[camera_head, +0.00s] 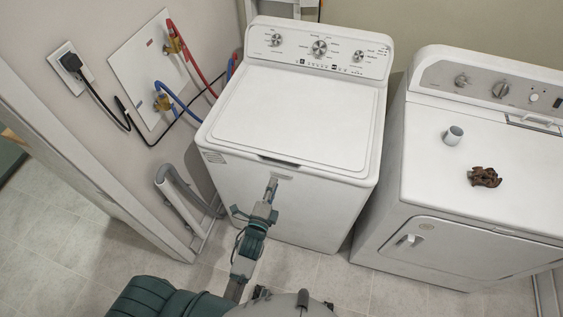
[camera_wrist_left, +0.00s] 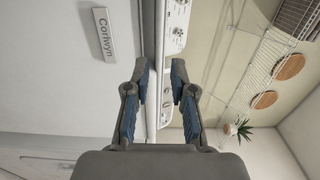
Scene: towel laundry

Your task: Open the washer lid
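The white washer (camera_head: 300,195) stands in the middle of the head view. Its lid (camera_head: 295,118) lies flat and closed, with a dark recess (camera_head: 279,161) at the middle of its front edge. My left gripper (camera_head: 271,186) is in front of the washer, a little below that recess. In the left wrist view my left gripper (camera_wrist_left: 160,68) has its two fingers apart with nothing held between them. Behind the fingers there are the washer's front with a name label (camera_wrist_left: 105,34) and its control panel (camera_wrist_left: 176,30). I cannot tell whether a fingertip touches the washer. My right gripper is out of view.
A white dryer (camera_head: 430,180) stands close on the right, with a small grey cup (camera_head: 453,136) and a brown crumpled thing (camera_head: 485,177) on top. Red (camera_head: 190,58) and blue hoses (camera_head: 180,104) and a bent grey pipe (camera_head: 180,205) are at the left wall. Tiled floor is free in front.

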